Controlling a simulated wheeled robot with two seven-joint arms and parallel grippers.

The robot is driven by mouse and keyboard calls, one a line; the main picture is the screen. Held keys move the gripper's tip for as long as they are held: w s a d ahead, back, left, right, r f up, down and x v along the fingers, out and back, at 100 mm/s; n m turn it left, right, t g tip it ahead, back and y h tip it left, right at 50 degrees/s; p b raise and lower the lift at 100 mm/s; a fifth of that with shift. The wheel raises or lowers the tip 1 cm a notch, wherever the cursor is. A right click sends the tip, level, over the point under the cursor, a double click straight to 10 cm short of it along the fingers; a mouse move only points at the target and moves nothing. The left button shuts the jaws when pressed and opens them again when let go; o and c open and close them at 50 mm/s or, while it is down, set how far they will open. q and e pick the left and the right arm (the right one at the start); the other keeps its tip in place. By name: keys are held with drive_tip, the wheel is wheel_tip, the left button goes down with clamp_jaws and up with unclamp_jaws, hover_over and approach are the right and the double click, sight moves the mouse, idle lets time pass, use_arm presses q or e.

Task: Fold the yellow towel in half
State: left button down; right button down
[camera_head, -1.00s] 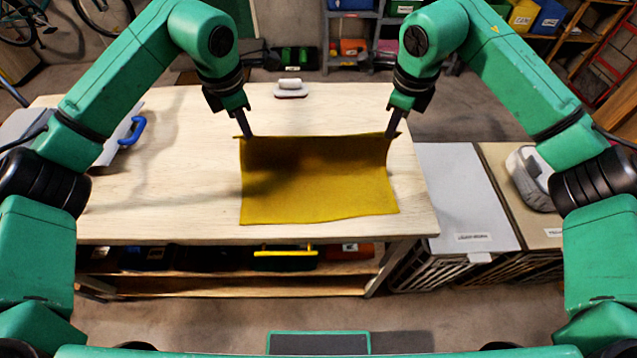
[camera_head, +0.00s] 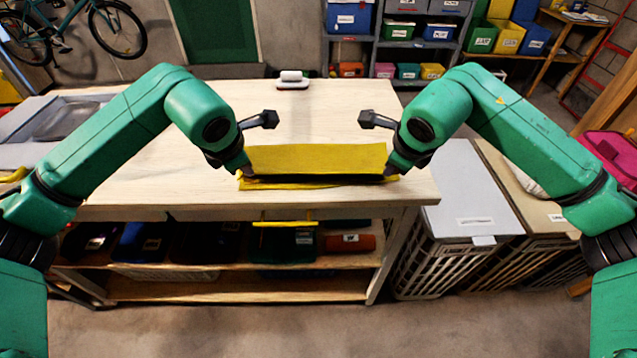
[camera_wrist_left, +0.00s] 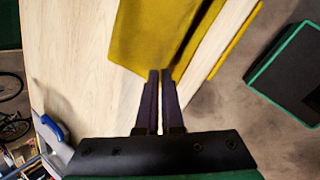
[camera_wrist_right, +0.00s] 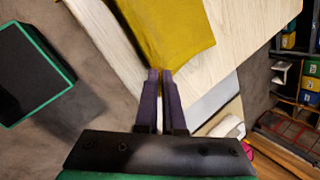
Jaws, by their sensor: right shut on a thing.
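The yellow towel (camera_head: 315,158) lies near the front edge of the wooden table, doubled over toward me. Its upper layer reaches almost to the front edge of the lower layer. A dark gap shows between the layers along the front, so the upper edge is still raised. My left gripper (camera_head: 246,174) is shut on the upper layer's left front corner; the left wrist view shows its fingertips (camera_wrist_left: 160,75) at the towel. My right gripper (camera_head: 391,173) is shut on the right front corner; its fingertips (camera_wrist_right: 160,75) show in the right wrist view.
An iron-like white object (camera_head: 290,82) stands at the table's back edge. A grey-lidded hamper (camera_head: 470,190) stands right of the table. Bare wooden tabletop (camera_head: 160,180) lies left of and behind the towel. A grey tray-like item is at the far left.

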use_arm(q)
drive_tip(key=shift+s+f, duration=0.1)
drive_tip(key=shift+f, duration=0.5)
use_arm(e)
drive_tip(key=shift+s+f, duration=0.1)
drive_tip(key=shift+f, duration=0.5)
use_arm(q)
drive_tip(key=shift+w+f, duration=0.15)
drive_tip(key=shift+w, duration=0.35)
use_arm(e)
drive_tip(key=shift+w+f, duration=0.15)
drive_tip(key=shift+w, duration=0.35)
use_arm(q)
drive_tip(key=c, duration=0.7)
unclamp_jaws()
drive_tip(key=shift+s, duration=0.25)
use_arm(e)
drive_tip(key=c, duration=0.7)
unclamp_jaws()
drive_tip(key=shift+s, duration=0.25)
use_arm(q)
drive_tip(key=shift+w, duration=0.1)
use_arm(e)
drive_tip(key=shift+w, duration=0.1)
